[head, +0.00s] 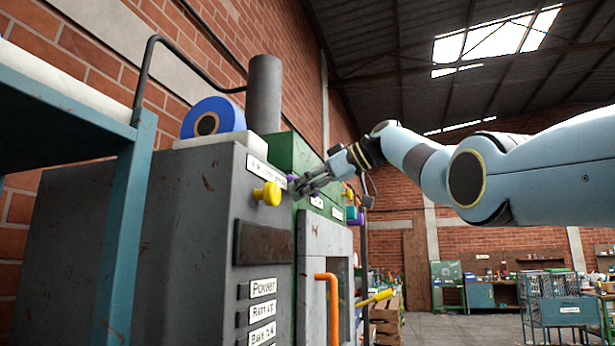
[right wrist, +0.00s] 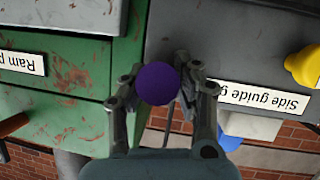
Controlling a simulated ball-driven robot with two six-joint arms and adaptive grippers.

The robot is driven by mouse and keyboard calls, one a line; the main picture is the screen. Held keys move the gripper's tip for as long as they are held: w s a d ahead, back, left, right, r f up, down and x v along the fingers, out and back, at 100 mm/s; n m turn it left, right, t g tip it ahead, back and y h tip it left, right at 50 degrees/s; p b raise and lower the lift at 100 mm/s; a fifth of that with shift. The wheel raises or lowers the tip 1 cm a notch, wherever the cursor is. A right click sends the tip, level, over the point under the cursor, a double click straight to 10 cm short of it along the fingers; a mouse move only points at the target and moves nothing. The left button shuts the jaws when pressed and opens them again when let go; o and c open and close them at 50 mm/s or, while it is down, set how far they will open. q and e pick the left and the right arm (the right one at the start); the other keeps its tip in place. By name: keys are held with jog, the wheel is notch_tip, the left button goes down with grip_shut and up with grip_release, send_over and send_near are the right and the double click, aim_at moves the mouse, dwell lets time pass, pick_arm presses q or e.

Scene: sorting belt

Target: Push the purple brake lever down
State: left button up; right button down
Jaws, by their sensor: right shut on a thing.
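The purple lever shows as a round purple knob (right wrist: 158,84) in the right wrist view. It sits at the seam between the grey machine front and the green panel. My right gripper (right wrist: 157,92) has a finger on each side of this knob and is shut on it. In the head view my right gripper (head: 298,188) reaches from the right to the machine's front, where small bits of purple show around the fingers. The lever's shaft and pivot are hidden. My left gripper is not in view.
A yellow knob (head: 268,193) sticks out left of my right gripper. An orange handle (head: 331,300) and a yellow lever (head: 376,297) are lower down. A blue roll (head: 213,117) lies on top of the grey machine (head: 185,240). Open floor lies right.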

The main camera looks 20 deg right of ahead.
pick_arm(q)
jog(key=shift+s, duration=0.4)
pick_arm(e)
jog(key=c, duration=0.9)
grip_release()
jog(key=shift+w, duration=0.1)
jog(key=shift+c, duration=0.2)
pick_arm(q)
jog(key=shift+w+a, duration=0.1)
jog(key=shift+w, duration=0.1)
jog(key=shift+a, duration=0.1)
pick_arm(e)
jog(key=shift+d, duration=0.1)
jog(key=v, duration=1.1)
jog(key=shift+s+d, duration=0.25)
jog(key=shift+s, duration=0.1)
jog(key=shift+r, duration=0.1)
